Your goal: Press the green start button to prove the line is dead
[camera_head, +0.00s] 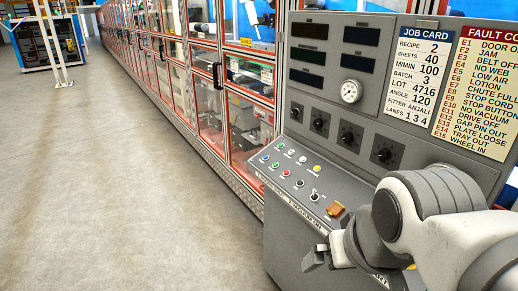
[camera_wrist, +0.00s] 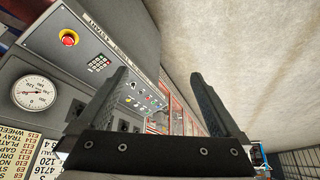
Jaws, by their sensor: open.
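The grey control console (camera_head: 300,215) carries small coloured buttons on its sloped desk. A green button (camera_head: 276,165) sits in the front row between a blue button (camera_head: 265,158) and a red button (camera_head: 286,173). Their labels are too small to read. The button cluster also shows in the wrist view, between and beyond my fingers. My gripper (camera_wrist: 155,78) has its two fingers wide apart with nothing between them. In the head view my gripper (camera_head: 320,256) is low in front of the console's near end, apart from the green button.
An orange switch (camera_head: 336,209) and a black button (camera_head: 299,183) lie on the desk. A pressure gauge (camera_head: 350,92), dark displays (camera_head: 364,36) and knobs (camera_head: 386,154) are on the upright panel. A red emergency stop (camera_wrist: 69,38) shows in the wrist view. The floor (camera_head: 120,170) at left is clear.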

